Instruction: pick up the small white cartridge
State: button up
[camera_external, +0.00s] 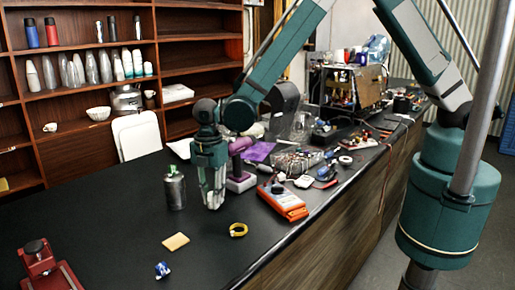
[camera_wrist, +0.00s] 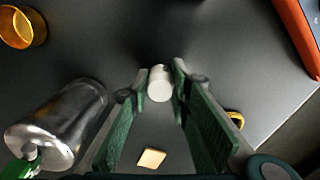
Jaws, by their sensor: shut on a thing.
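The small white cartridge (camera_wrist: 159,83) is between the tips of my gripper's two green fingers in the wrist view. My gripper (camera_wrist: 158,88) is shut on it, with a finger at each side. In the external view my gripper (camera_external: 213,203) points down, low over the black table, just right of a metal canister. The cartridge is hard to tell from the pale fingertips there. I cannot tell whether it still touches the table.
The metal canister (camera_external: 175,190) stands close on the left. A yellow sponge (camera_external: 176,242), a yellow ring (camera_external: 238,230) and a small blue-and-white item (camera_external: 162,270) lie in front.

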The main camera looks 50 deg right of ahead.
jog(key=shift+r, duration=0.1)
jog(key=shift+r+b, duration=0.65)
jog(key=shift+r, duration=4.25)
